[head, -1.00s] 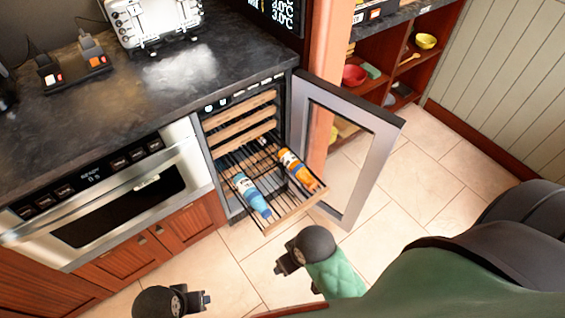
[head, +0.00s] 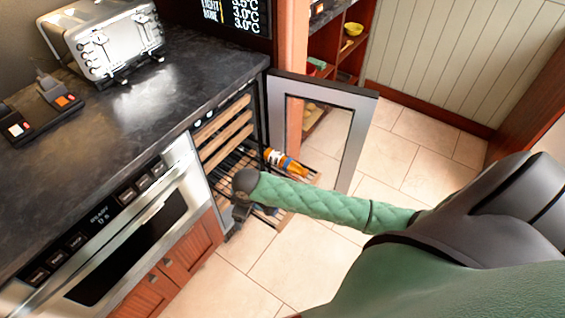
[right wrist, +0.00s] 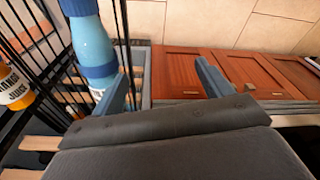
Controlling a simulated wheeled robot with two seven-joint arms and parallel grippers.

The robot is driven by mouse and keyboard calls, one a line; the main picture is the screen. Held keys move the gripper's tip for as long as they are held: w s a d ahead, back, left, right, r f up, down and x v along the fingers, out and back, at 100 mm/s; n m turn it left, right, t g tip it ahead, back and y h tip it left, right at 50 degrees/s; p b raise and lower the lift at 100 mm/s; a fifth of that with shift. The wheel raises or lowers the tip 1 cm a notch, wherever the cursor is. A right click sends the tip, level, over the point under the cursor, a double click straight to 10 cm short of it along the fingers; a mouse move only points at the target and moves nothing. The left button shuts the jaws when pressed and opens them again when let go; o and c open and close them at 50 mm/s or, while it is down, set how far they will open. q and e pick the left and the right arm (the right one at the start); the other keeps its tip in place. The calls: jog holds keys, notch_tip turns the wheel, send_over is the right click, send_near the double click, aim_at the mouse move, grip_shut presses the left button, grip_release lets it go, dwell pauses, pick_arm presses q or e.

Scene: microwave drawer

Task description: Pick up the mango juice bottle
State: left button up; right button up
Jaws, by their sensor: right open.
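The mango juice bottle (head: 287,164) is orange with a white label and lies on the pulled-out wire rack. In the right wrist view the bottle (right wrist: 15,86) shows at the left edge, cut off, with part of its "JUICE" label readable. My right gripper (head: 241,213) is over the front left part of the rack, to the left of and nearer than the mango bottle. It is open and empty in the right wrist view (right wrist: 162,76). A blue bottle (right wrist: 92,42) is close beside its left finger; whether they touch is unclear. My left gripper is not in view.
The wine cooler door (head: 352,140) stands open to the right of the rack. Slatted wooden shelves (head: 222,127) sit above the rack. The dark counter (head: 150,95) and oven (head: 125,240) are on the left. Floor in front is clear.

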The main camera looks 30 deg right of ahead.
jog(key=w+d+h, duration=0.1)
jog(key=w+d, duration=0.8)
jog(key=d, duration=0.3)
notch_tip(320, 180, up, 3)
jog(key=m+g, duration=0.1)
jog(key=m, duration=0.2)
send_over(283, 157)
jog(key=shift+s+d+f, duration=0.1)
jog(key=shift+s, duration=0.35)
jog(key=shift+w+d+f+m, duration=0.1)
jog(key=shift+f+m, duration=0.2)
jog(key=shift+f, duration=1.05)
jog(key=f, duration=0.1)
jog(key=f+p, duration=0.1)
jog(key=f, duration=0.2)
jog(key=shift+w+a+f, duration=0.2)
jog(key=shift+w+f, duration=0.15)
jog(key=shift+f, duration=0.15)
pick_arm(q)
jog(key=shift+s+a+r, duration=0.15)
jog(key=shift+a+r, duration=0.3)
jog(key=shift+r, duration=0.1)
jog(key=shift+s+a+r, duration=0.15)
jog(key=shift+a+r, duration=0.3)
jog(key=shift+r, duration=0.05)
pick_arm(e)
jog(key=c, duration=1.3)
